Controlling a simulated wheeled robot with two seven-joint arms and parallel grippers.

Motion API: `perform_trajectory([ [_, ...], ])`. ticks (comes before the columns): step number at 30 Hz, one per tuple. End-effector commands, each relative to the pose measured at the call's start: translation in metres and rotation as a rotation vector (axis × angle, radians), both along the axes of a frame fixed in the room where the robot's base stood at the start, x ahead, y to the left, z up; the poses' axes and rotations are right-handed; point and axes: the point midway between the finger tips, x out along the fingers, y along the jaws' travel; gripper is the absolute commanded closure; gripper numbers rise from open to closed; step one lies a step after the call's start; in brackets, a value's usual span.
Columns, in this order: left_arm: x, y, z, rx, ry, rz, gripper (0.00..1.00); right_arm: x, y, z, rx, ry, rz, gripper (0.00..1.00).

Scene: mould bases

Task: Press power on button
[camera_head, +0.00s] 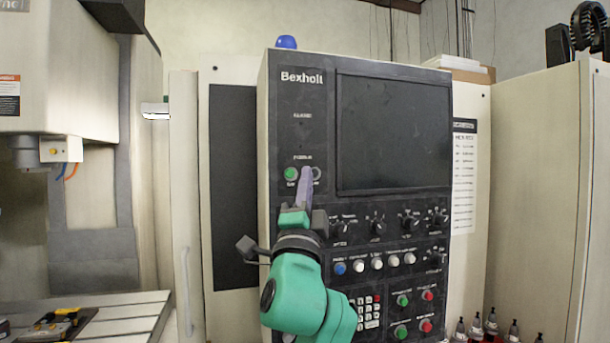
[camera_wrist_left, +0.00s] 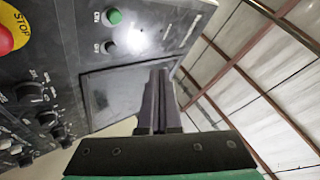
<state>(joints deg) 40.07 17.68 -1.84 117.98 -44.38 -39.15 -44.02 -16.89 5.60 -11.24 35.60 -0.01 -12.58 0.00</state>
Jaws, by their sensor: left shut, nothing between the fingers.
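The control panel (camera_head: 300,110) carries a green round button (camera_head: 291,174) on its upper left, under a small label too blurred to read surely. It is also at the top of the left wrist view (camera_wrist_left: 114,16). A second, pale or dark round button (camera_head: 317,173) sits just right of it, partly behind my fingers; the left wrist view also shows it (camera_wrist_left: 108,47). My left gripper (camera_head: 306,171) is shut and empty, its fingertips in front of the panel and overlapping the second button in the head view. Contact cannot be told. In the left wrist view the closed fingers (camera_wrist_left: 159,75) point toward the panel. My right gripper is not in view.
A dark screen (camera_head: 393,130) fills the panel's upper right. Knobs (camera_head: 377,223), several coloured buttons (camera_head: 359,266) and a keypad (camera_head: 366,308) lie below. A red stop button with a yellow ring (camera_wrist_left: 12,30) shows in the left wrist view. A cabinet (camera_head: 545,190) stands right.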

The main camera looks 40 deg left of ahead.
Motion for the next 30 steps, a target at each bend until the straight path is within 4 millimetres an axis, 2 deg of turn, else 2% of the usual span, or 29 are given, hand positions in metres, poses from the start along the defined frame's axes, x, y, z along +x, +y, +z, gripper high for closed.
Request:
perform_trajectory([
  [6, 0.001, 0.001, -0.001, -0.002, 0.002, -0.001, 1.00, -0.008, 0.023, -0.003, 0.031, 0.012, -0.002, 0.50],
  [8, 0.004, 0.004, -0.001, -0.002, 0.002, -0.001, 1.00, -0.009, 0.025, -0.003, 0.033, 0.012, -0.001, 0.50],
  [18, 0.030, 0.042, -0.001, -0.004, 0.004, -0.001, 1.00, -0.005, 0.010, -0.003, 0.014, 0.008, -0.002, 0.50],
  [24, 0.045, 0.064, -0.001, -0.004, 0.003, -0.001, 1.00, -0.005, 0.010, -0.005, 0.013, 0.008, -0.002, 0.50],
  [30, 0.051, 0.072, -0.001, -0.003, 0.003, -0.002, 1.00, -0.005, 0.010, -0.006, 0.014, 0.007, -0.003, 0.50],
])
